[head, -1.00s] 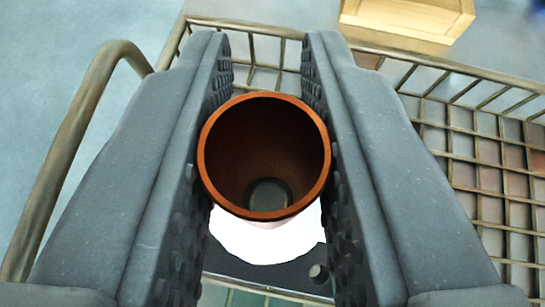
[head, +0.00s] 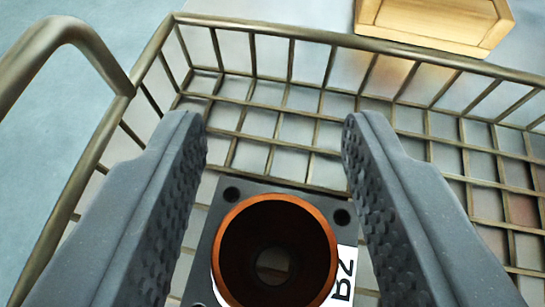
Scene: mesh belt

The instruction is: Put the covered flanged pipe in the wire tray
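The flanged pipe (head: 322,229) shows an orange-brown rim around a dark bore, with a dark square flange (head: 229,194) below it that has bolt holes. A white label with black marks shows on its right side. It stands upright, its open end towards the camera, inside the wire tray (head: 290,33). The tray is a brass-coloured mesh with a raised rim. My gripper (head: 277,140) is open, its two dark textured fingers to the left and right of the pipe with gaps on both sides. The pipe's lower edge is cut off by the picture.
A curved tray handle (head: 62,33) rises at the left. A wooden box (head: 430,22) stands beyond the tray's far rim. The tray floor to the right of my gripper is bare mesh.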

